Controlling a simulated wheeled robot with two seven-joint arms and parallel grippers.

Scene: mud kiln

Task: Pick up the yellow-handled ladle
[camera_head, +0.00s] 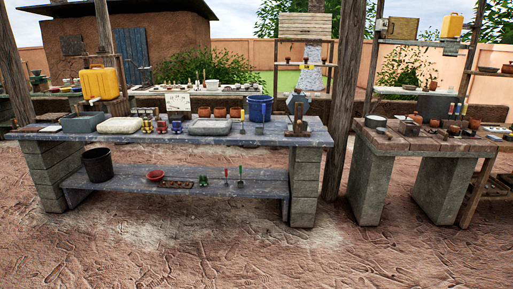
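A small tool with a yellow handle (242,115) stands upright on the long grey table, left of the blue bucket (260,108). Neither of my grippers is in view.
The long grey table (120,145) holds a yellow jerrycan (99,84), basins and several clay pots. Its lower shelf (120,182) carries a black bucket (97,166) and a red bowl (155,175). A wooden post (346,80) stands between the tables. The ground in front is clear.

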